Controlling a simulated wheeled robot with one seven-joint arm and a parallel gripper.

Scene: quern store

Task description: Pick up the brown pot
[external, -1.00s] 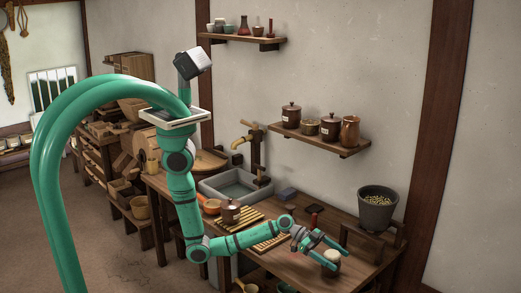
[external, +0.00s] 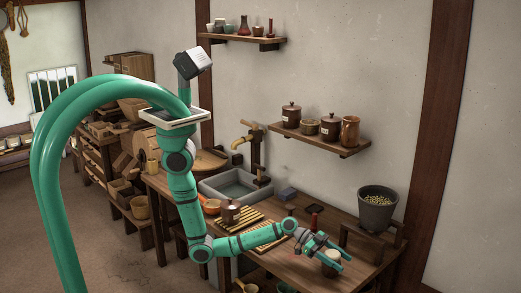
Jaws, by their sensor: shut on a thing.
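My gripper (external: 340,262) is low over the right part of the wooden bench, with its fingers around a small pale cup-like vessel (external: 331,265). It is shut on this vessel; the fingers hide part of it, and I cannot tell whether it touches the bench. A brown lidded pot (external: 230,212) stands upright on a slatted mat, left of my forearm and apart from my gripper. On the wall shelf are two dark brown lidded pots, one at the left (external: 291,116) and one further right (external: 330,127), and a lighter brown jug (external: 350,132).
A dark planter-like bowl (external: 377,209) with pale contents stands on a small wooden stand at the bench's right end. A basin (external: 235,184) with a tap lies behind the brown lidded pot. A dark red upright object (external: 314,221) stands behind my gripper.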

